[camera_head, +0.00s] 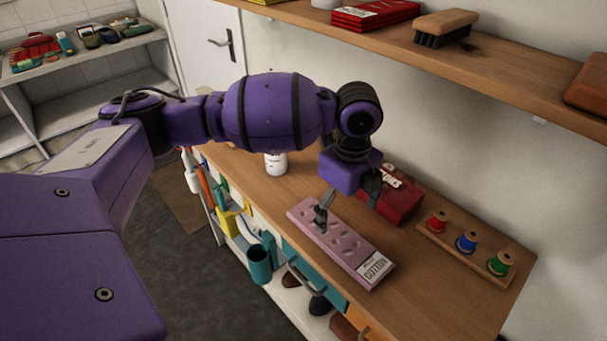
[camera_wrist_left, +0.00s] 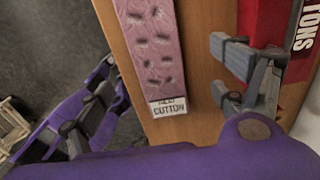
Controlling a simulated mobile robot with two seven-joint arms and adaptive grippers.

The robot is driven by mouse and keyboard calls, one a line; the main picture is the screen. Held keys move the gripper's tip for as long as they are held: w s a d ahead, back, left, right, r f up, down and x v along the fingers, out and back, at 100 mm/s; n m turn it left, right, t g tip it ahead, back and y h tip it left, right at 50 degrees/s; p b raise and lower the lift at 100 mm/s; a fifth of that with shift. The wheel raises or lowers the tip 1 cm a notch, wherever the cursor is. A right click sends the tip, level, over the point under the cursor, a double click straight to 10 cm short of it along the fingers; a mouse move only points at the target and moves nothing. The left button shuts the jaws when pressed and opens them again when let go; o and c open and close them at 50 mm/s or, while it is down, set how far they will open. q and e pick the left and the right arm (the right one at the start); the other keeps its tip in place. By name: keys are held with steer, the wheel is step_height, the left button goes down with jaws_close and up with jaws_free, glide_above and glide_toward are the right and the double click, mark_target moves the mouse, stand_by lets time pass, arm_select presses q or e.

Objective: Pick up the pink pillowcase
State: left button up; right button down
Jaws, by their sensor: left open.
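The pink pillowcase (camera_head: 345,246) is a flat, long pink pack with darker oval marks and a white label reading "COTTON". It lies flat on the wooden worktop near its front edge. It also shows in the left wrist view (camera_wrist_left: 152,45), label end toward me. My left gripper (camera_head: 347,202) is open and empty, pointing down above the worktop; in the head view one finger overlaps the pack and the other is by the red box. In the left wrist view its fingers (camera_wrist_left: 228,76) are right of the pack. What seems to be my right gripper (camera_wrist_left: 88,115) shows at left there.
A red box (camera_head: 402,204) lies close behind the pack. A wooden rack (camera_head: 470,252) with red, blue and green spools is to the right. A white container (camera_head: 276,162) stands on the worktop at left. A shelf (camera_head: 490,70) runs above the worktop.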

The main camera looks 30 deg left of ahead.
mark_target(337, 235)
arm_select(q)
steer(key=shift+w+f, duration=0.15)
steer(key=shift+f, duration=0.3)
steer(key=shift+s+a+f, duration=0.1)
steer(key=shift+s+f, duration=0.15)
steer(key=shift+f, duration=0.3)
steer(key=shift+s+f, duration=0.25)
steer(key=shift+f, duration=0.25)
step_height(337, 235, down, 4)
steer(key=shift+w+a+r, duration=0.1)
steer(key=shift+f, duration=0.35)
steer(key=c, duration=1.3)
arm_select(e)
steer(key=shift+s+f, duration=0.3)
steer(key=shift+s, duration=0.3)
steer(key=shift+s+f, duration=0.25)
steer(key=shift+s, duration=0.35)
